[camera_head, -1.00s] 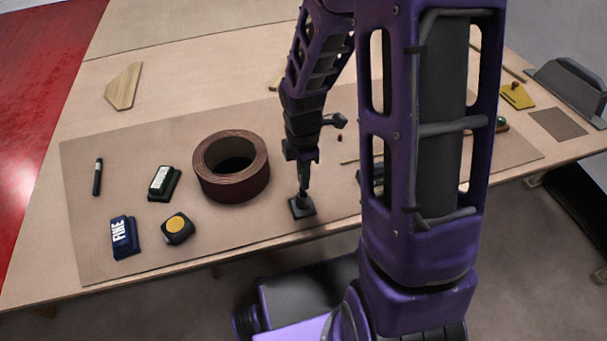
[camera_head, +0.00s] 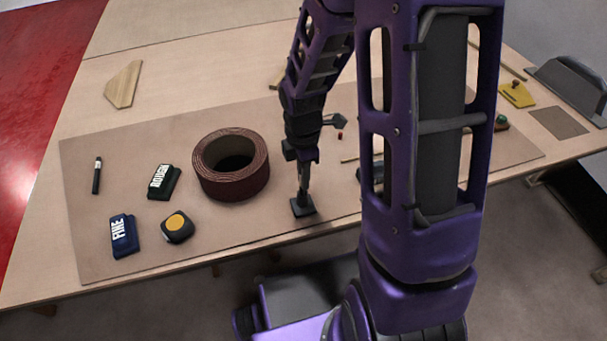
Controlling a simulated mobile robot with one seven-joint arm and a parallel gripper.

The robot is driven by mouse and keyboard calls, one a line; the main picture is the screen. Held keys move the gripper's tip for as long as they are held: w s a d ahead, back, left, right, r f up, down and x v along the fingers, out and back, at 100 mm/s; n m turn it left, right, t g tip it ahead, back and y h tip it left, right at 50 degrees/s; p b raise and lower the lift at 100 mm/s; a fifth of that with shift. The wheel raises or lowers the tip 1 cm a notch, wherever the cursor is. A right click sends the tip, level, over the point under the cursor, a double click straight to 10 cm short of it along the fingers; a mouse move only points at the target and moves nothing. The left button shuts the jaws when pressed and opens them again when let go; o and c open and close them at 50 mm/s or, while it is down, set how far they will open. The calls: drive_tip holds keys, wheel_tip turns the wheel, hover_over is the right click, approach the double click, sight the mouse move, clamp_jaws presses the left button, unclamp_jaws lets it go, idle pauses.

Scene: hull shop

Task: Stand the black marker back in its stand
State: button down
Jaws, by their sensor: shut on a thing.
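My gripper (camera_head: 304,182) is low over the near edge of the brown mat, shut on a slim dark upright thing that looks like the black marker. Most of this thing is hidden by the fingers. Directly below is the small black stand (camera_head: 303,208) with a square base. The held thing's lower end meets or overlaps the stand in the view; I cannot tell how deep it sits. A separate slim black pen-like thing (camera_head: 97,177) with a pale band lies at the mat's left.
A brown-red abrasive roll (camera_head: 231,185) stands left of my gripper. Further left are a black "ROUGH" block (camera_head: 163,182), a blue "FINE" block (camera_head: 124,237) and a black tape measure (camera_head: 177,227) with a yellow disc. My arm hides part of the table's right side.

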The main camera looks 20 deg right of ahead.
drive_tip(key=c, duration=0.8)
unclamp_jaws()
drive_tip(key=shift+r, duration=0.1)
wheel_tip(320, 180, up, 17)
drive_tip(key=p, duration=0.2)
drive_tip(key=shift+p, duration=0.4)
drive_tip(key=shift+r, duration=0.1)
